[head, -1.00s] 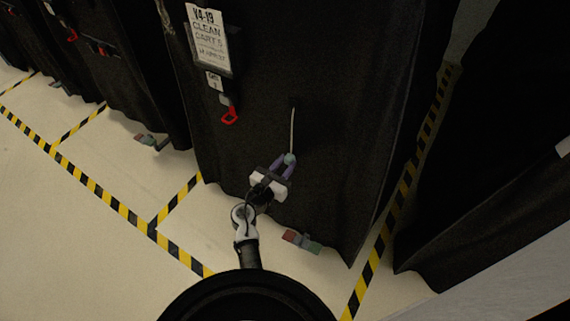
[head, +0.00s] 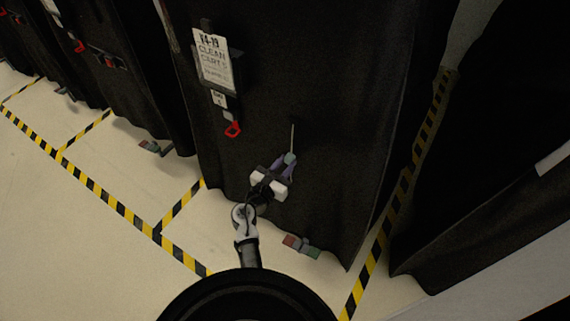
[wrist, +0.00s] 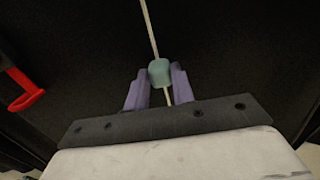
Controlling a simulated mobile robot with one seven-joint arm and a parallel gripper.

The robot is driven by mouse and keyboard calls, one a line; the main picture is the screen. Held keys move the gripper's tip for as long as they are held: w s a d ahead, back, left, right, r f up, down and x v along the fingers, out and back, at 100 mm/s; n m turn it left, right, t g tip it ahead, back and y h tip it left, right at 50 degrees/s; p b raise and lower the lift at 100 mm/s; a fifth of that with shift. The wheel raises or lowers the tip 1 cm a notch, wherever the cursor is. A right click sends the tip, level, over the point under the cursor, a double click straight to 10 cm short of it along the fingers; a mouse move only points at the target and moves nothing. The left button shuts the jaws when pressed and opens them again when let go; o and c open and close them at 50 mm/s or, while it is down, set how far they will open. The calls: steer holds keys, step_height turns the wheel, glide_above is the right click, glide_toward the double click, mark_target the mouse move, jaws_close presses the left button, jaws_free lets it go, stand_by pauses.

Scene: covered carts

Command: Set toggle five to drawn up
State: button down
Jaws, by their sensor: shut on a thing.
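A small grey-green toggle (head: 290,158) sits on a thin pale cord (head: 292,138) that hangs down the front of the black cart cover (head: 330,100). My gripper (head: 286,163) is shut on the toggle. In the wrist view the toggle (wrist: 159,72) is between the tips of the two purple fingers, with the cord (wrist: 150,28) running up from it and a short end showing below. I cannot read a number on the toggle.
A sign (head: 212,57) and a red hook-like piece (head: 233,130) hang left of the cord. A red and green pedal (head: 300,246) shows at the cover's bottom edge. Yellow-black tape (head: 180,207) marks the floor. Another covered cart (head: 480,190) stands right.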

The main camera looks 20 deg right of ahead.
step_height(320, 180, up, 5)
steer(key=p, duration=0.4)
steer(key=shift+r, duration=0.15)
steer(key=c, duration=1.2)
jaws_free()
steer(key=shift+o, duration=0.2)
steer(key=shift+a, duration=0.1)
